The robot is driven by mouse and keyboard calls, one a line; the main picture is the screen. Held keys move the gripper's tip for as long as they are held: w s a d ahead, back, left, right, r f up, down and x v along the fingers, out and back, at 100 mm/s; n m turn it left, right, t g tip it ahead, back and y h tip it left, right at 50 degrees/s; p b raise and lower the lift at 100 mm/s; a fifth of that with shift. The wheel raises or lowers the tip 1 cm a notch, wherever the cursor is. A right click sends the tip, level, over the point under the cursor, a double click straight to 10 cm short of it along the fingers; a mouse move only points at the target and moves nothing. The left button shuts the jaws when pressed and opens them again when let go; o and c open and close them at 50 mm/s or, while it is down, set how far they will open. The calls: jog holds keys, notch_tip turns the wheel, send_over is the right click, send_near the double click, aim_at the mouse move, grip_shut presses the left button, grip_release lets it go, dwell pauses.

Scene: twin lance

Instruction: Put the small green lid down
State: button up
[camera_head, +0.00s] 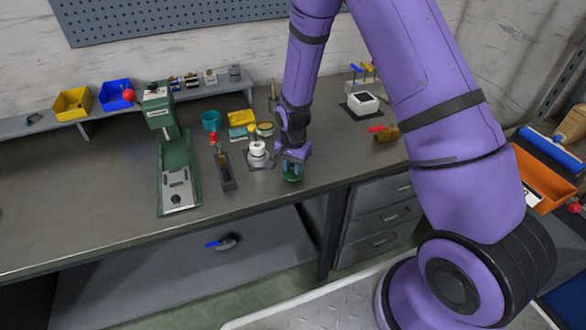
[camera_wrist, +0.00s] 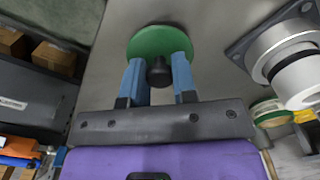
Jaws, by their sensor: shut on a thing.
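The small green lid (camera_wrist: 160,42) is a round disc with a dark knob in the middle. In the wrist view my gripper (camera_wrist: 159,70) has its two blue fingers on either side of the knob, shut on the lid. In the head view my gripper (camera_head: 292,164) points down near the workbench's front edge, with the green lid (camera_head: 291,178) below the fingers. I cannot tell whether the lid touches the benchtop (camera_head: 330,165).
A silver and white fixture (camera_head: 258,152) stands just left of my gripper. A green press (camera_head: 178,165), a dark narrow holder (camera_head: 226,170), a teal cup (camera_head: 211,121) and a yellow tray (camera_head: 242,118) are farther left. A white block (camera_head: 363,103) stands at the back right.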

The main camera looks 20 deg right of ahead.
jog(key=shift+f, duration=0.65)
jog(key=o, duration=0.9)
jog(key=shift+f, duration=0.1)
notch_tip(320, 180, up, 13)
notch_tip(320, 180, up, 10)
jog(key=n+t, duration=0.1)
jog(key=n, duration=0.1)
send_over(293, 165)
jog(key=s+d, duration=0.2)
jog(key=s, duration=0.1)
jog(key=s+d+r+n+t, duration=0.1)
jog(key=s+d+r+n, duration=0.1)
jog(key=s+r, duration=0.65)
jog(key=s+d+r+n+t, duration=0.1)
jog(key=s+r+n, duration=0.1)
jog(key=s+r, duration=0.4)
jog(key=s+d+r+n+t, duration=0.2)
jog(key=s+r, duration=0.3)
jog(key=s, duration=0.7)
jog(key=shift+r+n, duration=0.35)
jog(key=shift+n, duration=0.15)
